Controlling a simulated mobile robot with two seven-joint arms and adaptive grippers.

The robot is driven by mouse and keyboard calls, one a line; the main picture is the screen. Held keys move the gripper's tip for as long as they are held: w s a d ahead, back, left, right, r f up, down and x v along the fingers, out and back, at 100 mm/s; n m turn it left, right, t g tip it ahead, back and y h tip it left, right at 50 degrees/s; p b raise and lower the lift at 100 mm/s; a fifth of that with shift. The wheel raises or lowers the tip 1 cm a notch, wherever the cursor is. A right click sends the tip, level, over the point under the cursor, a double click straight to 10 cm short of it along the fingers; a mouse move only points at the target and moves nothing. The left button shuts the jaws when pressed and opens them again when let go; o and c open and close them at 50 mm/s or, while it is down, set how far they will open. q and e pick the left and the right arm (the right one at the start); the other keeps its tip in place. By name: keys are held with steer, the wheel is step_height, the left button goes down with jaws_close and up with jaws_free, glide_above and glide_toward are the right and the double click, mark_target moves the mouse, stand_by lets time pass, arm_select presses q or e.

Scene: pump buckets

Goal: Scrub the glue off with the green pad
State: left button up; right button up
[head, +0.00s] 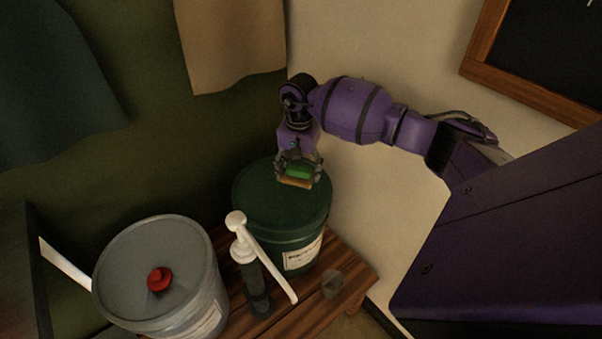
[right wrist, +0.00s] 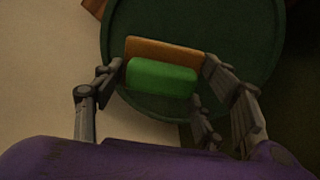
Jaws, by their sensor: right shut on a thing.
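The green pad (head: 299,171) has an orange-brown layer under it and is held by my right gripper (head: 299,176) over the lid of the dark green bucket (head: 262,199). In the right wrist view, the gripper fingers (right wrist: 163,88) stand on both sides of the green pad (right wrist: 161,77), with the orange-brown layer (right wrist: 165,53) beside it. The pad is at or just above the lid; I cannot tell whether it touches. No glue can be made out on the lid. My left gripper is not in view.
A white-headed pump (head: 238,250) stands between the buckets on the wooden table (head: 349,263). A small clear cup-like thing (head: 332,283) is near the table's right edge. A wall rises behind.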

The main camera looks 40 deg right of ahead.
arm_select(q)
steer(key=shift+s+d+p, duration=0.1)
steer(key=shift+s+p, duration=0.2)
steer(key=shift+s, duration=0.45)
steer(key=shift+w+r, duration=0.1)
